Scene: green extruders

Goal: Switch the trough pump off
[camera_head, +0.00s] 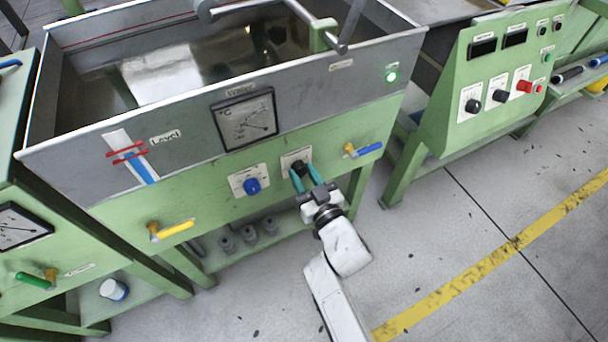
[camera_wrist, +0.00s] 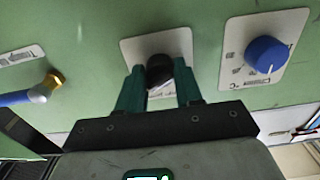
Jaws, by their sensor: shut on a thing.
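The green-fronted water trough (camera_head: 150,205) stands in front of me. On its front is a black knob (camera_head: 304,166) on a pale plate (camera_head: 285,160). My gripper (camera_head: 305,177) has its teal fingers on either side of this knob and is shut on it. In the wrist view the black knob (camera_wrist: 158,68) sits between the two fingertips, with a pale mark at its lower edge. The fingers and wrist hide part of the plate, so its markings cannot be read. A green lamp (camera_head: 391,76) on the trough's upper right looks lit.
A blue knob (camera_head: 252,186) is left of the black one. A blue-handled valve (camera_head: 364,150) is to the right, a yellow-handled valve (camera_head: 172,230) lower left. A control panel (camera_head: 497,80) stands further right. Grey floor (camera_head: 450,240) is open at lower right.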

